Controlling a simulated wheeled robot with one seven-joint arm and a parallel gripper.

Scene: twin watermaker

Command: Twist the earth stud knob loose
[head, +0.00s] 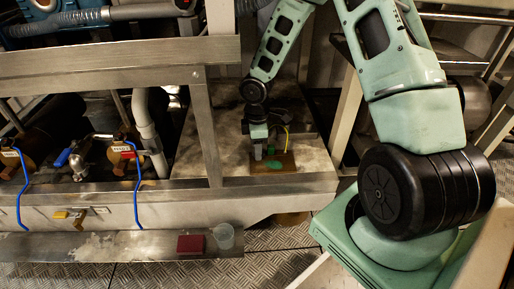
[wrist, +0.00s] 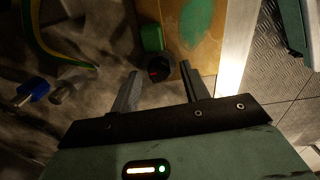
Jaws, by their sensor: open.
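My gripper (wrist: 160,80) is open, its two fingers pointing toward a small dark round knob (wrist: 158,68) with a red mark. The knob sits between and just beyond the fingertips, with no clear contact. A green block (wrist: 151,38) stands right behind it. A yellow-green cable (wrist: 45,45) curves in from the left; where it ends is hard to see. I cannot tell for certain that the dark knob is the earth stud knob. In the head view my gripper (head: 258,150) points down over the bench beside a brown plate (head: 288,160); the knob is not distinguishable there.
The brown plate with a green patch (wrist: 197,22) lies beyond the right finger. A blue-handled part (wrist: 35,88) lies left. In the head view, a metal post (head: 207,130) stands left of the arm, and a red block (head: 190,243) and clear cup (head: 224,236) sit on the front ledge.

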